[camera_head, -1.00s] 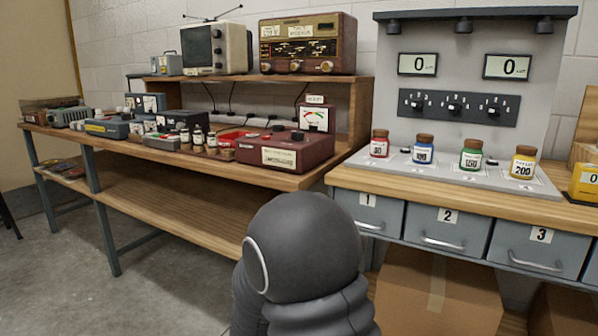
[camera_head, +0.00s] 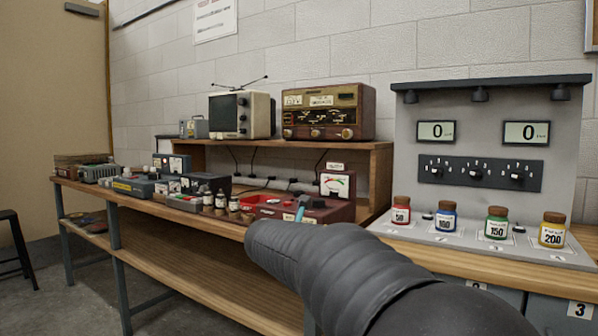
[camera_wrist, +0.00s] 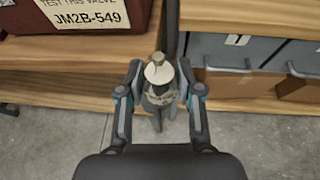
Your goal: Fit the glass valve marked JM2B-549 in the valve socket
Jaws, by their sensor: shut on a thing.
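In the wrist view my gripper (camera_wrist: 158,92) is shut on a small glass valve (camera_wrist: 160,73) with a pale round top. Its marking is not readable. The valve appears in front of the bench edge, apart from the dark red tester (camera_wrist: 75,18). The tester's front label (camera_wrist: 88,17) reads "TEST THIS VALVE JM2B-549". In the head view the red tester (camera_head: 322,213) sits at the bench's right end. The valve socket cannot be made out.
Several small valves (camera_head: 221,200) stand in a row left of the tester on the wooden bench (camera_head: 180,216). A meter (camera_head: 335,184) rises behind the tester. A grey panel counter (camera_head: 480,232) with coloured jars stands to the right, with drawers (camera_wrist: 226,52) below.

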